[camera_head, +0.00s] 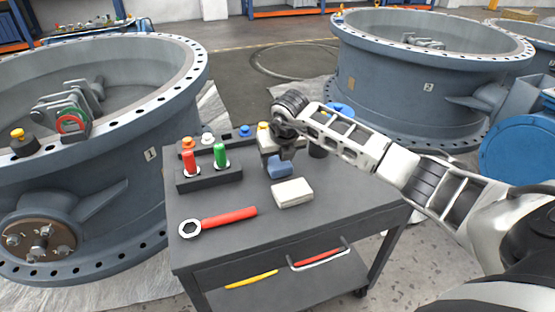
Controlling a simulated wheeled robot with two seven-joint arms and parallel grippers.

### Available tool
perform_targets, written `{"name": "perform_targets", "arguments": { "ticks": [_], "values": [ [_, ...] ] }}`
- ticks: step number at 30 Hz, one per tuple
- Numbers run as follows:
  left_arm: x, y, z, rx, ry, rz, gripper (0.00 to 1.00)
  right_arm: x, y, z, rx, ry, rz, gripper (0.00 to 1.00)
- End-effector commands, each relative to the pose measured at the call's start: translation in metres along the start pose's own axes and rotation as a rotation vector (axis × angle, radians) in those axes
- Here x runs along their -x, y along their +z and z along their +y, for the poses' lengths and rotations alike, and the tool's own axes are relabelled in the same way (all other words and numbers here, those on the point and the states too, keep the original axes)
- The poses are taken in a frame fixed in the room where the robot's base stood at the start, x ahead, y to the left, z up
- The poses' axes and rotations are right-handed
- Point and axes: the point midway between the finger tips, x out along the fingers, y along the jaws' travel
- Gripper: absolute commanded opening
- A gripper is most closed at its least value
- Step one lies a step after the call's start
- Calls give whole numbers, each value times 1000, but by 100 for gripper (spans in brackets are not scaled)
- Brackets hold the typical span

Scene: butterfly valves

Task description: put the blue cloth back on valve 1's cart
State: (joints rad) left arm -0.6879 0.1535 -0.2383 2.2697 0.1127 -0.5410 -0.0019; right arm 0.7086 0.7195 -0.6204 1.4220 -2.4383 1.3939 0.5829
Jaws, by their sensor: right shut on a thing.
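The blue cloth (281,168) is a small folded block at the middle of the dark grey cart top (330,195). The cart stands beside the large valve body marked 1 (150,154). My right gripper (280,155) points down from above and is shut on the blue cloth. The fingertips are partly hidden by the wrist and the cloth. The cloth is at or just above the cart top; I cannot tell if it touches. My left gripper is not in view.
A cream folded cloth (292,193) lies just in front of the blue one. A red-handled ring wrench (218,220) lies at the front left. A black holder (208,178) carries red and green bottles. Valve 2 (400,85) stands behind right. The cart top's front right is clear.

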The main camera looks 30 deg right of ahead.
Motion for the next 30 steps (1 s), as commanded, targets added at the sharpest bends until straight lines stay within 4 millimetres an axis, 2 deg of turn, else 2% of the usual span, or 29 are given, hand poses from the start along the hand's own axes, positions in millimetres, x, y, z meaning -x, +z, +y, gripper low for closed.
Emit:
{"name": "perform_targets", "arguments": {
  "ticks": [2, 11, 12, 13, 14, 23, 26, 30],
  "values": [
    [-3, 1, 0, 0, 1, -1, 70, -7, -2, 0, -1, 0, -2, 32],
    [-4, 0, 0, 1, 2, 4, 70, -8, -3, 0, -1, 0, -3, 32],
    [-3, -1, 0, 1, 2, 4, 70, -7, -2, 0, -1, 0, -3, 65],
    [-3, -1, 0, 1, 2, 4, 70, -7, -2, 0, -1, 0, -2, 73],
    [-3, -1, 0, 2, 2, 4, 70, -7, -2, 0, -1, 0, -2, 75],
    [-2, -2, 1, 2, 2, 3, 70, -5, -1, 0, -1, 0, -2, 75],
    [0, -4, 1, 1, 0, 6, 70, 4, -1, 0, 0, 0, -4, 75],
    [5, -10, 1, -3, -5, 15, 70, 30, 0, -1, 1, -1, -7, 75]
  ]
}}
